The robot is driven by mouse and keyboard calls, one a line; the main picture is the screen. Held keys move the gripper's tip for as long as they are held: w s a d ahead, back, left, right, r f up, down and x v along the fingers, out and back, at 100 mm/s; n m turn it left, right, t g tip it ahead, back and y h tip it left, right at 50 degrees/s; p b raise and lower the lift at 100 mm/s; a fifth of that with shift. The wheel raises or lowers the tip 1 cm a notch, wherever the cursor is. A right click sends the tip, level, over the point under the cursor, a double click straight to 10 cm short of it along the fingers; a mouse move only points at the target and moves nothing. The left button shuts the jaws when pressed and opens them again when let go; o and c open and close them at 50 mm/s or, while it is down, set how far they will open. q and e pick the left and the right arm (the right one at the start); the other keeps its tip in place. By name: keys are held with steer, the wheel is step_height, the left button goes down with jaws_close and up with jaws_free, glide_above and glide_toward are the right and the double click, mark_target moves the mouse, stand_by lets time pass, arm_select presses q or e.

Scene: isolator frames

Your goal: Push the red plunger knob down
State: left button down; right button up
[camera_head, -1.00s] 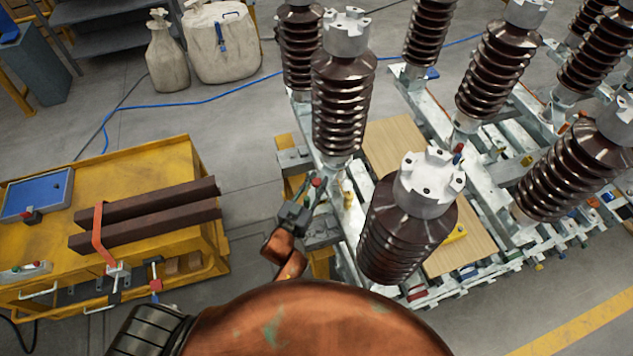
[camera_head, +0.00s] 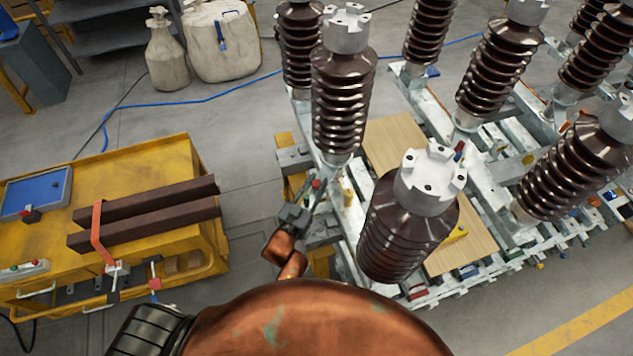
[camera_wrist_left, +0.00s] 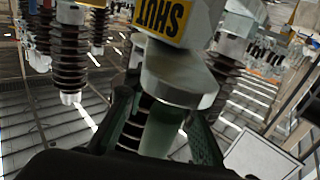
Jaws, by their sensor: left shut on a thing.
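A small red knob (camera_head: 316,184) shows in the head view at the near left side of the metal frame, by the foot of a brown insulator. My left gripper (camera_head: 303,203) is just below and left of it, with its fingers toward the knob. In the left wrist view, the fingers (camera_wrist_left: 163,122) stand on both sides of a grey-green cylindrical post (camera_wrist_left: 160,140) and are shut on it. A wide pale metal collar (camera_wrist_left: 178,78) sits above the post, with a yellow "SHUT" label (camera_wrist_left: 160,25) beyond. No red shows in that view. My right gripper is not in view.
Tall brown ribbed insulators with grey caps (camera_head: 438,180) stand close to the right of my gripper on the metal frame. A yellow cart (camera_head: 130,160) with dark bars stands at the left. Bare floor (camera_head: 255,225) lies between cart and frame.

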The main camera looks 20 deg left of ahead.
mark_target(305, 204)
arm_select(q)
steer(key=c, duration=1.9)
jaws_free()
steer(key=shift+f, duration=0.35)
steer(key=o, duration=0.3)
steer(key=shift+r, duration=0.1)
steer(key=s, duration=0.4)
steer(key=s+a, duration=0.1)
steer(key=s, duration=0.3)
steer(key=s+a, duration=0.1)
steer(key=s, duration=0.2)
steer(key=shift+s+a, duration=0.15)
steer(key=shift+s, duration=0.25)
